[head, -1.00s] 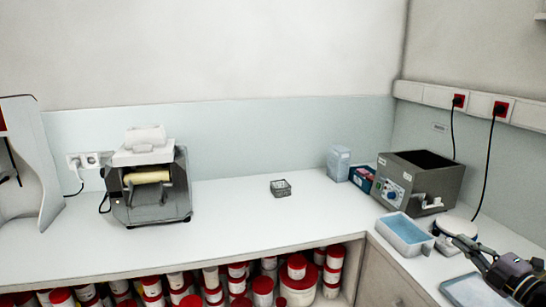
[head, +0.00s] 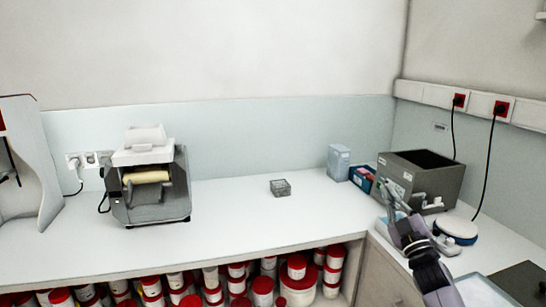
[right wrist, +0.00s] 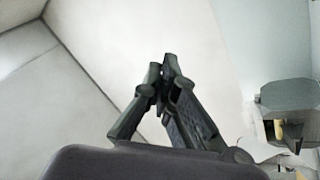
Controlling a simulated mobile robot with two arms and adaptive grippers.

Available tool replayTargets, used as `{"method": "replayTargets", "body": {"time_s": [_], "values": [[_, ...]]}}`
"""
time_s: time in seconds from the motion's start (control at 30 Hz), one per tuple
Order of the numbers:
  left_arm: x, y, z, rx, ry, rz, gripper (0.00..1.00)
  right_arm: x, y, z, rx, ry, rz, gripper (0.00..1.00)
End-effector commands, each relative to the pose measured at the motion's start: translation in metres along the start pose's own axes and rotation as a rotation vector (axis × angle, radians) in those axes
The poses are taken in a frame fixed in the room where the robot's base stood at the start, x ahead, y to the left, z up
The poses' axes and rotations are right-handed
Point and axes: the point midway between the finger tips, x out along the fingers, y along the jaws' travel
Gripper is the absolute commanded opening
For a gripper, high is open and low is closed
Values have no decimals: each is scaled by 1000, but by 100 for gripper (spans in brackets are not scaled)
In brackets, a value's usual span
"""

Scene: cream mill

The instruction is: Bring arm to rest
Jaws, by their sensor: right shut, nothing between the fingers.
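My right arm comes in from the lower right in the head view. Its gripper (head: 393,200) points up and away, above the right-hand counter and in front of the grey box-shaped device. The right wrist view shows the fingers (right wrist: 167,66) brought together at the tips, with nothing between them. My left gripper is not in view.
A grey device (head: 436,182) stands at the right wall. A round white-and-blue object (head: 456,229) is right of my arm. A small glass box (head: 280,187) and a roller machine (head: 148,178) stand on the white counter (head: 235,220), clear between them. Red-lidded jars (head: 263,284) fill the shelf below.

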Motion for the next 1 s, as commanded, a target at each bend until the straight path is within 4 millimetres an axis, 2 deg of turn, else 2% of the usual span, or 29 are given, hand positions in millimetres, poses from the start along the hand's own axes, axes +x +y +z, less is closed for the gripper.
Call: {"method": "replayTargets", "body": {"time_s": [0.13,0.27,0.3,0.47,0.57,0.67,0.8,0.87,1.0], "values": [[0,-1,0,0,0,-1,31,-5,2,46,170,-210,25,0],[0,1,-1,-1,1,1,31,-18,-14,87,344,-411,8,0],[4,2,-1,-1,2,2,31,-32,-32,105,371,-464,-12,0],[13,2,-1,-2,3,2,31,-91,-101,162,387,-592,-82,0],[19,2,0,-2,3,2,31,-136,-144,196,400,-681,-129,0],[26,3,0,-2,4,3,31,-189,-189,227,414,-776,-179,0],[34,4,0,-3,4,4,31,-272,-249,264,431,-911,-252,0],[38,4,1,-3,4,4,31,-310,-273,276,437,-968,-283,0],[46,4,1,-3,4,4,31,-402,-325,297,451,-1101,-357,0]]}}
